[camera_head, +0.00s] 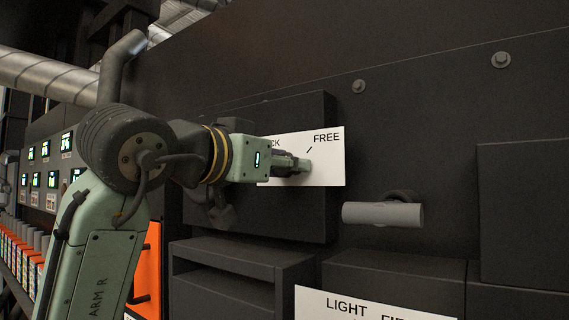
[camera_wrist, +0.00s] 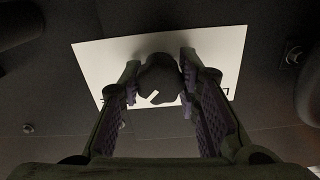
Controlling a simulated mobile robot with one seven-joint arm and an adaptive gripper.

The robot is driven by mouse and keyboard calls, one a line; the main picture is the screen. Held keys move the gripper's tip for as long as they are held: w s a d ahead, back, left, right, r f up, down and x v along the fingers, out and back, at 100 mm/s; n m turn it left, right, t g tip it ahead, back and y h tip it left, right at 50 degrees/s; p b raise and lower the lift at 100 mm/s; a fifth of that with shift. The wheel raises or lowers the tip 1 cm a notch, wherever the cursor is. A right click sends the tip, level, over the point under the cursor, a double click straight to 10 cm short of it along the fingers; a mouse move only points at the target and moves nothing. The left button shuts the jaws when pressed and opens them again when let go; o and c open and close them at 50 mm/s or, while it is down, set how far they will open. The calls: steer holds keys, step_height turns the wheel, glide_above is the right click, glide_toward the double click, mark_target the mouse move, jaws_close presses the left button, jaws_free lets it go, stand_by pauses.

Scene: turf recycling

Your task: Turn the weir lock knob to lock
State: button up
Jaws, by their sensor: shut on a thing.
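The weir lock knob (camera_wrist: 159,80) is a dark round knob with a white pointer mark. It stands in front of a white label plate (camera_head: 331,168) on a dark panel. The plate reads FREE at the right with a tick mark, and a partly covered word ending in "CK" at the left. My gripper (camera_wrist: 160,88) has its two fingers on either side of the knob and is shut on it. In the head view my gripper (camera_head: 302,164) reaches the plate from the left and hides most of the knob. In the wrist view the white pointer mark slants.
A grey cylindrical handle (camera_head: 383,214) sticks out to the right below the plate. A dark box with an open front (camera_head: 240,262) is below. A second white label (camera_head: 370,305) reading LIGHT is at the bottom. Bolts (camera_head: 501,60) stud the panel.

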steer(key=shift+c, duration=0.2)
steer(key=n+b, duration=0.1)
steer(key=n, duration=0.3)
steer(key=shift+n, duration=0.4)
steer(key=n+b, duration=0.1)
steer(key=n, duration=0.3)
steer(key=shift+n+b, duration=0.3)
steer(key=shift+b, duration=0.05)
steer(key=n+b, duration=0.1)
steer(key=n, duration=0.3)
steer(key=shift+f+b, duration=0.1)
steer(key=shift+b, duration=0.2)
steer(key=shift+a+n+b, duration=0.1)
steer(key=shift+n+b, duration=0.6)
steer(key=shift+n, duration=1.5)
steer(key=o, duration=1.2)
